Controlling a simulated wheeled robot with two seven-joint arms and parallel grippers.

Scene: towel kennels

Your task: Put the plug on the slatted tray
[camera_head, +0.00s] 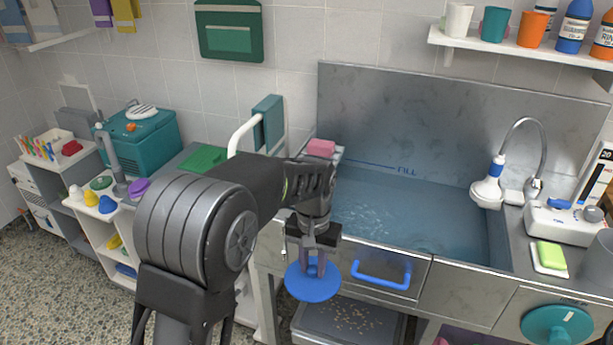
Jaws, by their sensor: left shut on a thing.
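A round blue plug (312,284) hangs from my left gripper (314,266). The gripper points down and is shut on the plug's top. The plug is in the air in front of the steel tub (450,276), left of the blue handle on its front. A pink block (321,147) sits on a small pale ledge or tray at the tub's back left corner, partly hidden by my arm. I cannot make out slats there. A low grey tray (385,322) with scattered crumbs lies below the tub. My right gripper does not show.
The tub holds water (400,215). A shower head (488,188) hangs over its right side, near a green sponge (550,256). A teal dial (557,325) is at the lower right. White shelves (88,210) and a teal box (140,140) stand at the left.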

